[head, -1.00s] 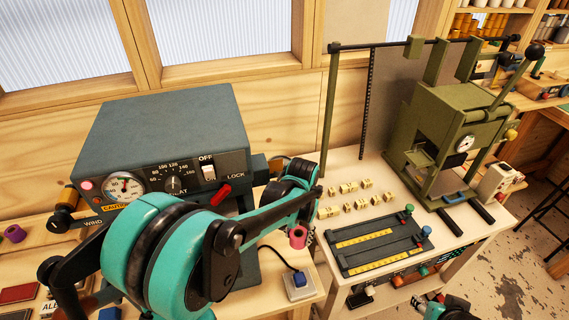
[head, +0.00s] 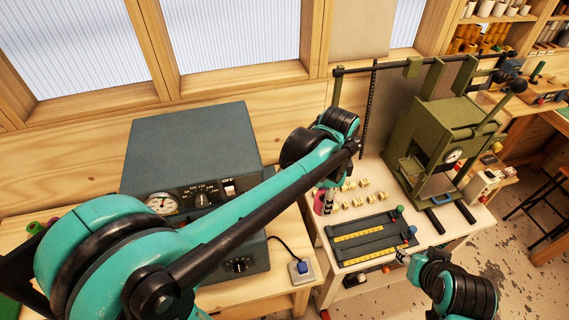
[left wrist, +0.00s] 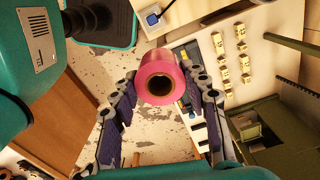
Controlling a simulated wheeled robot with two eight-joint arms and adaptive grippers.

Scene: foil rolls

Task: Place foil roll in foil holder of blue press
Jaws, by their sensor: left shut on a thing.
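My left gripper (left wrist: 163,90) is shut on a pink foil roll (left wrist: 160,64), its fingers on either side and the dark core hole facing the left wrist camera. In the head view the roll (head: 319,202) shows small beneath my left wrist, in the air near the left edge of the white table. The blue-grey press (head: 190,140), with gauge and dial, stands on the wooden bench at left. My arm crosses in front of it, and I cannot make out its foil holder. My right gripper (head: 403,257) shows only in part at lower right, near the table's front edge.
An olive-green press (head: 436,130) stands on the white table (head: 355,180) at right. Small brass type pieces (head: 362,196) and a dark tray with yellow rulers (head: 372,238) lie before it. A corded blue switch (head: 302,268) sits on the bench corner.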

